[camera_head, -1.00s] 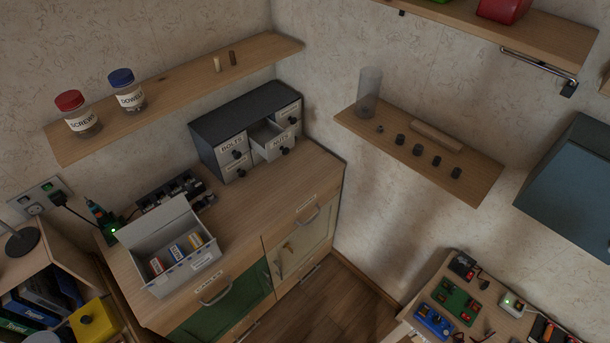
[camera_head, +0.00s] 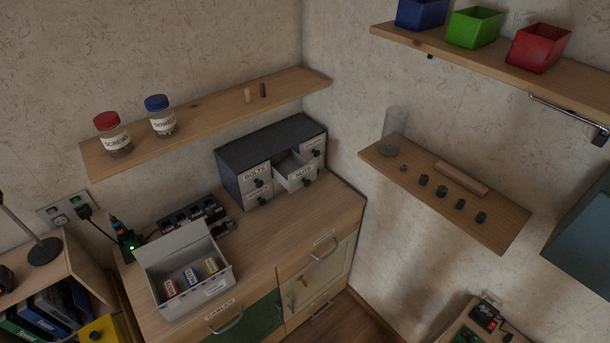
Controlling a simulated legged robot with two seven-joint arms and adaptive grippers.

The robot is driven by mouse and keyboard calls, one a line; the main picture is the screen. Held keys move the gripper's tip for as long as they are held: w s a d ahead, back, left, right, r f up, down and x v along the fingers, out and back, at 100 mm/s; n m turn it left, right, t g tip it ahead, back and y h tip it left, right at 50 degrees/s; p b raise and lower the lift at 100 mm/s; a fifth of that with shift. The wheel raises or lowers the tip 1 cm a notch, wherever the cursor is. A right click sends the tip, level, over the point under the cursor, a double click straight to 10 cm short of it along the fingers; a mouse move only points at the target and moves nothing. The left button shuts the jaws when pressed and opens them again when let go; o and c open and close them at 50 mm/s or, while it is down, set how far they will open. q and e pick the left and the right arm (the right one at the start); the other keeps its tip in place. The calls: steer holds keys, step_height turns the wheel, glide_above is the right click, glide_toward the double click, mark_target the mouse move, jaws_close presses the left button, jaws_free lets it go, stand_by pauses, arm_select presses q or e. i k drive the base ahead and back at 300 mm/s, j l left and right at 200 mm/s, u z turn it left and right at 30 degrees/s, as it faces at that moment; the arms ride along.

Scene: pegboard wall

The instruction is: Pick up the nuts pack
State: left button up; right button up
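An open grey-white box (camera_head: 206,299) stands on the wooden cabinet with its lid raised. Inside are three small packs in a row: a red and white one (camera_head: 170,287), a blue and white one (camera_head: 191,277) and a yellow one (camera_head: 211,266). Their print is too small to read, so I cannot tell which is the nuts pack. A drawer labelled NUTS (camera_head: 303,173) is pulled out of the dark drawer unit (camera_head: 262,146) behind the box; its inside is only partly visible. Neither of my grippers is in view.
The cabinet top (camera_head: 285,225) is clear right of the box. A power strip (camera_head: 196,215) lies behind it. A shelf (camera_head: 205,118) with two jars hangs above. Another shelf (camera_head: 497,226) holds small dark pieces. Coloured bins stand on the upper right shelf (camera_head: 500,70).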

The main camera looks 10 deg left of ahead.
mark_target(191, 276)
steer(key=u, duration=1.65)
